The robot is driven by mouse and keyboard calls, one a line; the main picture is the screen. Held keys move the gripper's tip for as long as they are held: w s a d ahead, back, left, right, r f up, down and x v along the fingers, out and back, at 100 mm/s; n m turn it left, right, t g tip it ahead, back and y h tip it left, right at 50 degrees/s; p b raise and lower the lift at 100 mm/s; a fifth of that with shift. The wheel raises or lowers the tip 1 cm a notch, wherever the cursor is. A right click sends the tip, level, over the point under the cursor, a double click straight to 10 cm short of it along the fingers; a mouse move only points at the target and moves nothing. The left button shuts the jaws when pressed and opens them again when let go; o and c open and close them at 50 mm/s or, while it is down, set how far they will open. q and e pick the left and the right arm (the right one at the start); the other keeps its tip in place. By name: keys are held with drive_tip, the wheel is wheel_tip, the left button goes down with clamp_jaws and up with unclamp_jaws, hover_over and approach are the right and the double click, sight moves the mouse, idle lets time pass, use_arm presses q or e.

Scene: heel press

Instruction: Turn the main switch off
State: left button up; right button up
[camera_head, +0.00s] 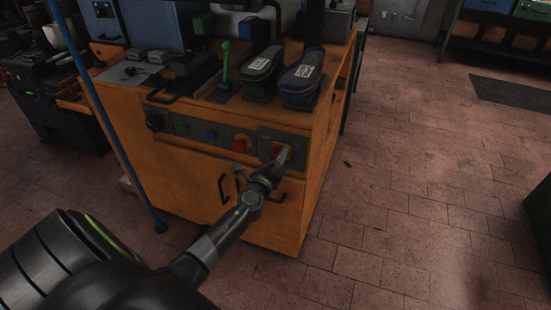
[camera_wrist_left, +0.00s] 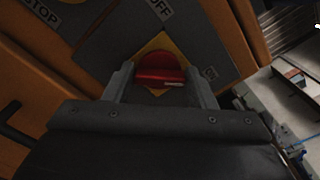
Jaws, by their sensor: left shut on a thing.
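The main switch (camera_wrist_left: 160,72) is a red rotary knob on a yellow plate, set in a grey panel on the front of the orange machine cabinet. In the left wrist view its handle bar lies between the two fingers of my left gripper (camera_wrist_left: 160,88), which is shut on it. An "OFF" label shows above the knob, and part of another label shows at its right. In the head view my left gripper (camera_head: 280,158) reaches the right end of the panel and mostly covers the red switch. My right gripper is not in view.
A red emergency-stop button (camera_head: 242,142) sits on the panel left of the switch, with small green and blue buttons further left. Black door handles (camera_head: 222,188) are below. Two shoes (camera_head: 301,75) and a green lever (camera_head: 226,60) are on top.

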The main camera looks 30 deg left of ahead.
use_arm(q)
drive_tip(key=shift+n, duration=0.3)
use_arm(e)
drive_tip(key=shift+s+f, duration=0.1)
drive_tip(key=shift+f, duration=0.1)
use_arm(q)
drive_tip(key=shift+f+n+b, duration=0.15)
drive_tip(key=shift+n+b, duration=1.5)
drive_tip(key=shift+n, duration=1.3)
drive_tip(key=shift+f+n+b, duration=0.15)
drive_tip(key=shift+n+b, duration=1.55)
drive_tip(key=shift+n, duration=1.2)
drive_tip(key=shift+f+n+b, duration=0.15)
drive_tip(key=shift+n+b, duration=1.5)
drive_tip(key=shift+n, duration=1.3)
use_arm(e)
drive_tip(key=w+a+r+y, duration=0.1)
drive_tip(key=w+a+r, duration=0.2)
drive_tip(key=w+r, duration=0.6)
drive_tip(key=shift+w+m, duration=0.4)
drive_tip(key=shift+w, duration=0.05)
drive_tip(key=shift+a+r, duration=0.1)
use_arm(q)
drive_tip(key=o, duration=1)
drive_tip(key=shift+r, duration=0.1)
